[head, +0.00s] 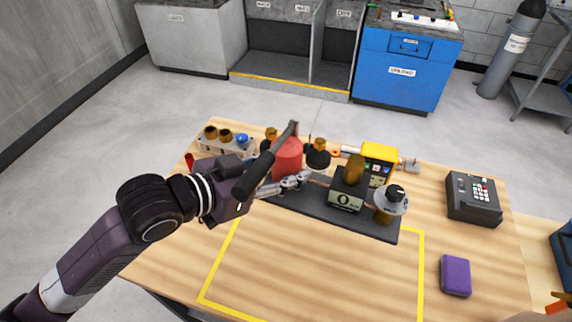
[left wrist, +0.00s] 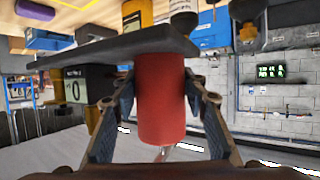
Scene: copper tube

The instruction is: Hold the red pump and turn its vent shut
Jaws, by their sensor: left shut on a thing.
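The red pump (head: 288,158) is a red cylinder at the back left of a dark grey base on the wooden table. My left gripper (head: 292,183) reaches it from the left and front, its fingers at the pump's lower body. In the left wrist view the red body (left wrist: 162,100) fills the space between the two fingers, one on each side. The gripper is shut on it. A dark bar crosses in front of the pump's upper part in the head view. I cannot make out the vent. My right gripper is not in view.
On the dark base (head: 322,203) stand a black box marked 0 (head: 346,197) and a white disc with a black knob (head: 393,199). A yellow device (head: 379,155) stands behind. A keypad box (head: 473,198) and purple block (head: 455,275) lie right. The yellow-taped front area is clear.

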